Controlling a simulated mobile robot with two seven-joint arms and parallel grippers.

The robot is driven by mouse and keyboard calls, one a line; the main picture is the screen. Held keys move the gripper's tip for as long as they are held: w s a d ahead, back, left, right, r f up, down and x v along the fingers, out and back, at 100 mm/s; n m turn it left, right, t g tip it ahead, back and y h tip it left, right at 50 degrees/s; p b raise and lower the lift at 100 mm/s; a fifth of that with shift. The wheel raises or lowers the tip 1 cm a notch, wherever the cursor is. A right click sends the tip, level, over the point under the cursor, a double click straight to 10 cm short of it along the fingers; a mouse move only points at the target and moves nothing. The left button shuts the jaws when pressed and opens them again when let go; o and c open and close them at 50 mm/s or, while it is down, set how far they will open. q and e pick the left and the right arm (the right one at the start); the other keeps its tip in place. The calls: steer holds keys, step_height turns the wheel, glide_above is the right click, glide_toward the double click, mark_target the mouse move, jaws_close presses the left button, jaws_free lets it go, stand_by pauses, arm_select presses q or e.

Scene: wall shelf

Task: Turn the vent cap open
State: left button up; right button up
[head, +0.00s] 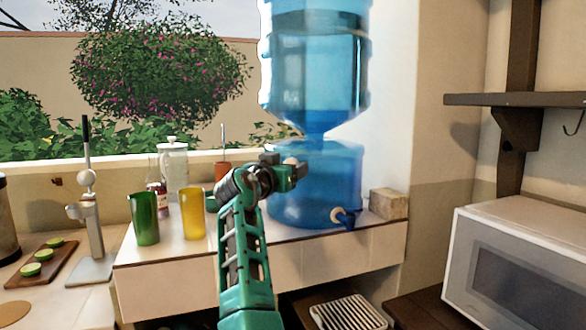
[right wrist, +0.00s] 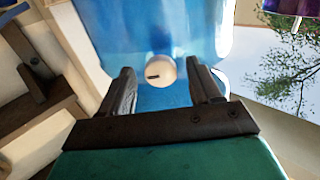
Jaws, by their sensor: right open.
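The vent cap is a small round white knob with a dark slot on the blue water dispenser (head: 315,190). In the right wrist view the vent cap (right wrist: 163,69) shows between and just beyond the fingertips of my right gripper (right wrist: 160,78), with its slot near level. The fingers are apart, with a visible gap on each side of the cap. In the head view my right gripper (head: 284,168) is in front of the upper part of the dispenser, and a bit of the cap (head: 291,161) shows between the fingers. My left gripper is not in view.
A large blue bottle (head: 315,65) stands upside down on the dispenser. A dark blue tap (head: 345,217) sticks out low at the front. A green cup (head: 145,219) and a yellow cup (head: 192,213) stand left of my arm. A wooden block (head: 388,203) is at right.

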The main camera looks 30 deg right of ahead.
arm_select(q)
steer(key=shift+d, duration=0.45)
arm_select(e)
steer(key=shift+w+d, duration=0.2)
steer(key=shift+d, duration=0.05)
steer(key=shift+c, duration=0.2)
steer(key=c, duration=1)
